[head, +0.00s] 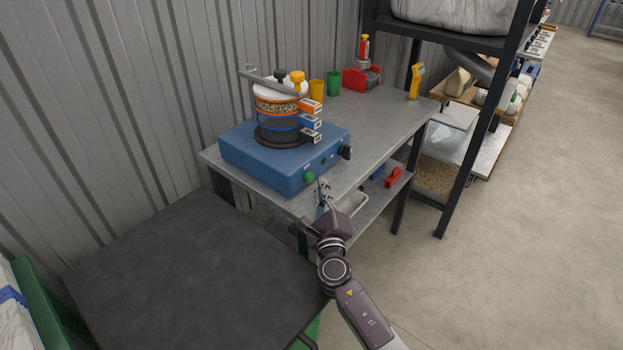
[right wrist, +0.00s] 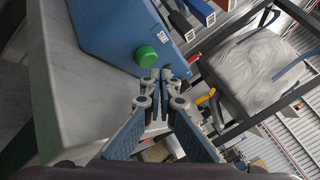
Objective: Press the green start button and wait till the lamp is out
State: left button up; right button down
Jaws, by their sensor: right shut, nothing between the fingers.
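The blue machine (head: 268,160) is a sieve shaker on the grey bench, with a stack of sieves (head: 279,117) clamped on top. Its round green start button (head: 309,177) is on the front face near the left corner; it also shows in the right wrist view (right wrist: 147,55). My right gripper (head: 321,186) is shut and empty, its fingertips close beside the button. In the right wrist view the fingertips (right wrist: 160,76) are just below and right of the button, seemingly apart from it. I cannot make out a lit lamp. My left gripper is not in view.
A black knob (head: 346,152) sticks out at the machine's right end. Orange (head: 317,91) and green (head: 333,84) cups stand behind on the bench (head: 384,117). A dark tabletop (head: 190,280) is at front left. A black rack post (head: 470,150) stands right; floor beyond is clear.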

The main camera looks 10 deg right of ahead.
dwell(0.4)
jog(key=shift+w+a, duration=0.3)
jog(key=shift+w, duration=0.05)
jog(key=shift+w+a, duration=0.35)
jog(key=shift+w, duration=0.1)
dwell(0.8)
jog(key=shift+s+d, duration=0.1)
jog(key=shift+s, duration=0.05)
jog(key=shift+s+d+r+p, duration=0.1)
jog(key=shift+s+d+p, duration=0.25)
jog(key=shift+s, duration=0.15)
jog(key=shift+s+d, duration=0.1)
jog(key=shift+s, duration=0.05)
jog(key=s+d, duration=0.1)
jog(key=s+d+p, duration=0.1)
jog(key=s, duration=0.1)
jog(key=shift+s+d+p, duration=0.15)
jog(key=shift+d+p, duration=0.15)
jog(key=shift+d, duration=0.05)
jog(key=shift+s+d, duration=0.25)
jog(key=shift+s, duration=0.1)
